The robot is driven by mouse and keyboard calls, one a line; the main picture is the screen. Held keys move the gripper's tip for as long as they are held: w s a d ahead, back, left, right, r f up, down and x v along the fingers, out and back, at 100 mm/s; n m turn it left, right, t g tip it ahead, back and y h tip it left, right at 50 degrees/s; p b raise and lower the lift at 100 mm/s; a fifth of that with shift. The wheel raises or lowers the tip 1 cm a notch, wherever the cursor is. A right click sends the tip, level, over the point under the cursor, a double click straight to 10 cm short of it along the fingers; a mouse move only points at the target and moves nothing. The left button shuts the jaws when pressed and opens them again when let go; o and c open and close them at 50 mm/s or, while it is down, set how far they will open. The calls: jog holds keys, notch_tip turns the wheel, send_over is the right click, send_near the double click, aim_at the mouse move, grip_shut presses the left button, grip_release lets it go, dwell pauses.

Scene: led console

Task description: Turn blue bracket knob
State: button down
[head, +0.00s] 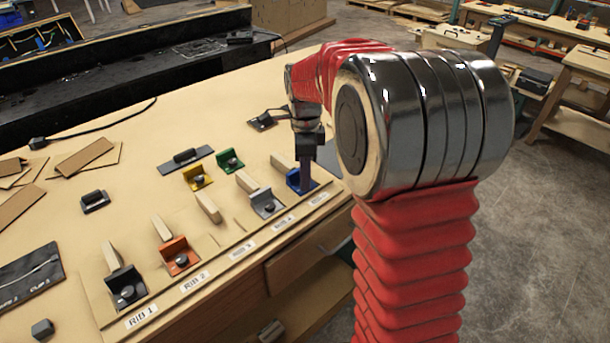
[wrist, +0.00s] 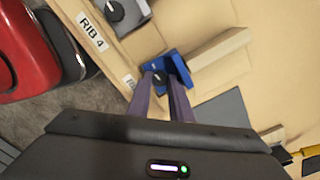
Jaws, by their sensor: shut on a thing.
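The blue bracket (head: 293,178) stands at the far right end of the row on the bench, partly hidden behind my gripper (head: 306,182). In the wrist view the blue bracket (wrist: 180,69) has a dark round knob (wrist: 160,76) on its near side, with a pale wooden rib (wrist: 220,49) behind it. My gripper (wrist: 161,84) points at the bracket, with one purple-grey finger on each side of the knob. It is shut on the knob, and the fingertips partly cover the bracket's base.
Grey (head: 265,203), orange (head: 178,256) and black (head: 126,287) brackets with knobs stand left of the blue one along the labelled front edge. Loose yellow (head: 197,178) and green (head: 230,160) brackets lie behind. The bench's left middle has bare room.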

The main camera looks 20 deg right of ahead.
jog(key=shift+w+r+m, duration=0.15)
jog(key=shift+r+m, duration=0.05)
jog(key=shift+m, duration=0.3)
jog(key=c, duration=2)
grip_release()
jog(key=shift+o, duration=0.8)
jog(key=shift+f, duration=0.1)
notch_tip(320, 180, up, 14)
jog(key=shift+f, duration=0.15)
